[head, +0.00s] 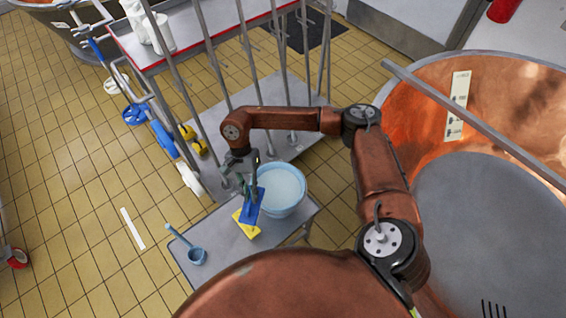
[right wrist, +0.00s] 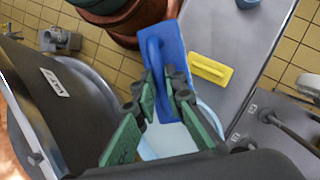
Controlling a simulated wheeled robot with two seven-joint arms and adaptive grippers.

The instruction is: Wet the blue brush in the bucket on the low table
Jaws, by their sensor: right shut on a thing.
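My right gripper (head: 246,178) is shut on the blue brush (head: 252,208). In the right wrist view the fingers (right wrist: 166,78) close around the handle of the blue brush (right wrist: 173,48). The light blue bucket (head: 290,211), with pale contents, stands on the grey low table (head: 213,232). In the head view the brush hangs at the bucket's left side and overlaps its rim in the picture; its exact height is unclear. The bucket (right wrist: 168,143) shows behind the fingers in the right wrist view. My left gripper is not in view.
A yellow brush (head: 246,229) lies on the low table below the blue one. A blue ladle (head: 197,256) lies at the table's left front. Metal railing posts (head: 224,75) rise behind.

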